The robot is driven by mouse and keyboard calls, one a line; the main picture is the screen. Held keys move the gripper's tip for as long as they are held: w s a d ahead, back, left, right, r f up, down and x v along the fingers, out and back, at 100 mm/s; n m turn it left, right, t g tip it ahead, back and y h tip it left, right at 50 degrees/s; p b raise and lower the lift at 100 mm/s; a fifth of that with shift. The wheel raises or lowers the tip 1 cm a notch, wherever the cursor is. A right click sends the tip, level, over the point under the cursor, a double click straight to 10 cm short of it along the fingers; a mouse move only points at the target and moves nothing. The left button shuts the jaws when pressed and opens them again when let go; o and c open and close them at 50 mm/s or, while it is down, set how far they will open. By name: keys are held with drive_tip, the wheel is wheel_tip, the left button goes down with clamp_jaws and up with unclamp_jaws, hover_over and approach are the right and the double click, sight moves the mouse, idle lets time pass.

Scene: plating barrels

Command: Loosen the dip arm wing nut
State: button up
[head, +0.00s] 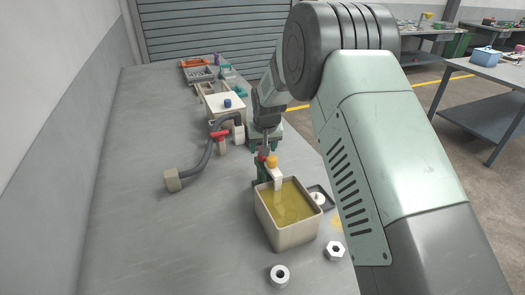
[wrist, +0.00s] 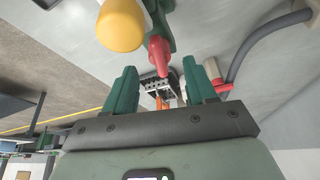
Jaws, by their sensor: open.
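The dip arm stands at the far edge of the tank (head: 290,237) of yellow liquid, its pale lower part (head: 278,179) reaching into it. It has an orange-yellow knob (head: 271,161), large at the top of the wrist view (wrist: 120,25). Beside that knob, a red tapered part (wrist: 158,52) on a green body looks like the wing nut; I cannot see its full shape. My gripper (wrist: 160,68) is open, its two green fingers apart, with the red part's tip appearing between them. Contact cannot be told. In the head view my arm partly hides the gripper.
A grey hose (head: 205,160) with a red handle (head: 219,134) and beige end block (head: 173,180) lies left of the arm. Trays (head: 200,73) stand behind. The left bench is clear.

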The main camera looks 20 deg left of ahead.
drive_tip(key=v, duration=0.7)
drive_tip(key=shift+r, duration=0.15)
drive_tip(key=s+d+r+m, duration=0.1)
drive_tip(key=s+d+r, duration=0.3)
drive_tip(key=d+r, duration=0.35)
drive_tip(key=s+d+r+m+t+h, duration=0.1)
drive_tip(key=s+d+r, duration=0.2)
drive_tip(key=d+r, duration=0.4)
drive_tip(key=s+d+r+m, duration=0.1)
drive_tip(key=s+d+r, duration=0.3)
drive_tip(key=d+r, duration=0.3)
drive_tip(key=s+d+m, duration=0.1)
drive_tip(key=s+d, duration=0.6)
drive_tip(key=s, duration=0.3)
drive_tip(key=s+d+m+h, duration=0.1)
drive_tip(key=s+d+m, duration=0.1)
drive_tip(key=s+d, duration=0.5)
drive_tip(key=s+f, duration=0.1)
drive_tip(key=s, duration=0.3)
drive_tip(key=shift+s+t, duration=0.3)
drive_tip(key=shift+t, duration=0.1)
